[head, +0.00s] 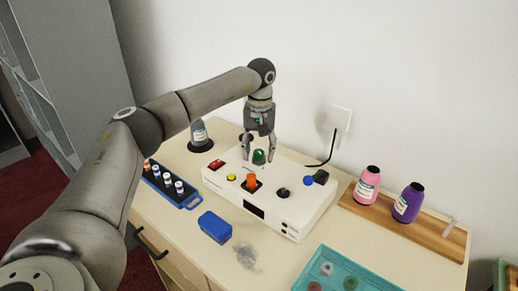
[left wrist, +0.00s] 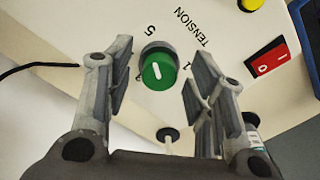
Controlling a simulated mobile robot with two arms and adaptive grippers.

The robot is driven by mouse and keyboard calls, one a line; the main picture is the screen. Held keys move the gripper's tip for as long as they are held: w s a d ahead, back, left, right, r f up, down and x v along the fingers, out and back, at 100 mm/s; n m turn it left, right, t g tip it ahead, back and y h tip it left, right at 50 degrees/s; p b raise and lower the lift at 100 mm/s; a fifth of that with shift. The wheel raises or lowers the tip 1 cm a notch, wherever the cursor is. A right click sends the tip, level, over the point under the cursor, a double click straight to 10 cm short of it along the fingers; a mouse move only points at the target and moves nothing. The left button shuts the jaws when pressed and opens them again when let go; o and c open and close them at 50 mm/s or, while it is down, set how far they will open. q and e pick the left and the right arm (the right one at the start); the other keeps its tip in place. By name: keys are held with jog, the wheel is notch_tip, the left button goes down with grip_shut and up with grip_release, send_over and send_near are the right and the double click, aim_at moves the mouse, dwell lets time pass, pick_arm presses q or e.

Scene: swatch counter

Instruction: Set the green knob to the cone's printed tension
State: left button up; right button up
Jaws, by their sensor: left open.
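The green knob (head: 259,156) stands at the back of the white machine (head: 318,205). In the left wrist view the green knob (left wrist: 158,72) has a short white line on its face, beside the word TENSION and a printed 5 and 1; other marks are partly hidden. My left gripper (head: 259,147) is open and points down, its fingers on either side of the knob with visible gaps. Thread cones stand nearby: a dark grey one (head: 199,136) at left, a pink one (head: 368,184) and a purple one (head: 408,202) at right. Their labels are too small to read.
The machine also carries an orange part (head: 251,182), a yellow button (head: 231,177), a blue button (head: 308,181) and a red switch (head: 216,164). A blue spool rack (head: 190,201), blue box (head: 215,227) and teal tray (head: 378,276) lie around it. A wall socket (head: 340,117) is behind.

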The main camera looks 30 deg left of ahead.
pick_arm(q)
jog(key=c, duration=1)
